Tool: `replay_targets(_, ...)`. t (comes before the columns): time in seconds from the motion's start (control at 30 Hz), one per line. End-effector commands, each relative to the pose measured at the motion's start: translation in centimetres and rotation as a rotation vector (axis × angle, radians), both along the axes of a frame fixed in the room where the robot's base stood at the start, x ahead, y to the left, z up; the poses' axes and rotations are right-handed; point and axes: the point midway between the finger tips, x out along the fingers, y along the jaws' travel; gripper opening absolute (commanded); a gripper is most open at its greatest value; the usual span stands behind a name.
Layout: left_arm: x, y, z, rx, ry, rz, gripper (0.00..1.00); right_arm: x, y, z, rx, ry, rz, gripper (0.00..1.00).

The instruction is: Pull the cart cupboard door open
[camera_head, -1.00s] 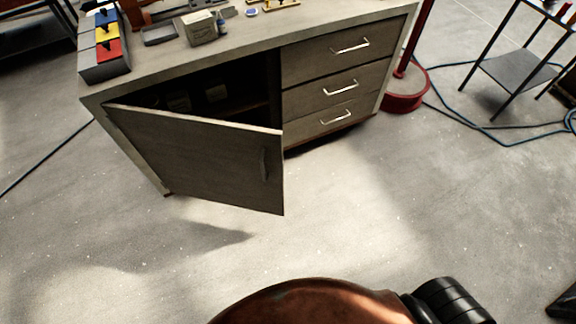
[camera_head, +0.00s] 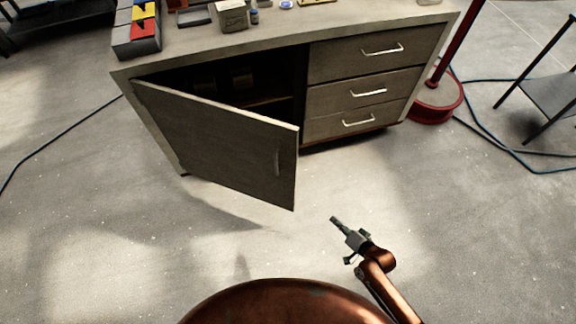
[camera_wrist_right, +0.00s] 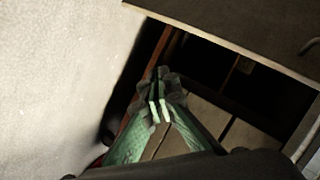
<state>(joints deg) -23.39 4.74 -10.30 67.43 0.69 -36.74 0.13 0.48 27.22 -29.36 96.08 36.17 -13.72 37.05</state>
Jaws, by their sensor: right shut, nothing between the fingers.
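The cart cupboard door (camera_head: 215,145) is a grey-brown panel in the head view. It stands partly open, swung out from its left side, with the dark inside of the cupboard (camera_head: 270,75) showing above and behind it. Its upright handle (camera_head: 278,162) is near the free right edge. My right gripper (camera_head: 334,219) is shut and empty, to the right of and below the door's free edge in the picture, apart from the handle. In the right wrist view its fingers (camera_wrist_right: 158,107) are together with nothing between them. My left gripper is not in view.
The cart (camera_head: 290,38) has three drawers (camera_head: 365,92) with bar handles right of the cupboard. Bins (camera_head: 137,35) and small boxes stand on its top. A red round base with a post (camera_head: 436,100) and cables are at the right. The floor before the cart is clear.

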Motion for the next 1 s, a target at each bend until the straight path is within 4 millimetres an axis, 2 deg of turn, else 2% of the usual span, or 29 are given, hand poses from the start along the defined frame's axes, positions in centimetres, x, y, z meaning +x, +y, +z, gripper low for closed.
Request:
replay_targets(0.03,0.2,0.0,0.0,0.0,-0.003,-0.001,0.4,2.4,2.2,4.8,0.111,-0.043,0.016,0.0)
replay_targets(0.1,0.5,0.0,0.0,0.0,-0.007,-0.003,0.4,4.1,5.3,10.6,0.283,-0.062,0.034,0.0)
replay_targets(0.2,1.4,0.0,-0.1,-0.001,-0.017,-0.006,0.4,4.9,8.8,17.5,0.495,-0.049,0.069,0.0)
replay_targets(0.3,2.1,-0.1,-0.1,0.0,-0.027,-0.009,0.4,4.8,10.9,22.1,0.648,-0.012,0.096,0.0)
replay_targets(0.33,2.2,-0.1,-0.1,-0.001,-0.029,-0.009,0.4,4.7,11.3,23.1,0.68,-0.002,0.103,0.0)
replay_targets(0.4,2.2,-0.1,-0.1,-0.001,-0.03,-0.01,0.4,4.6,12.0,24.6,0.735,0.018,0.111,0.0)
replay_targets(0.5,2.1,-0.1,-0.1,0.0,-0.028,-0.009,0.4,4.8,12.9,25.4,0.767,0.031,0.116,0.0)
replay_targets(0.83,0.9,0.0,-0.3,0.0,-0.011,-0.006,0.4,8.2,17.0,25.4,0.769,0.029,0.114,0.0)
replay_targets(1.0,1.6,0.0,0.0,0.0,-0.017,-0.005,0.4,9.8,18.9,25.2,0.765,0.03,0.114,0.0)
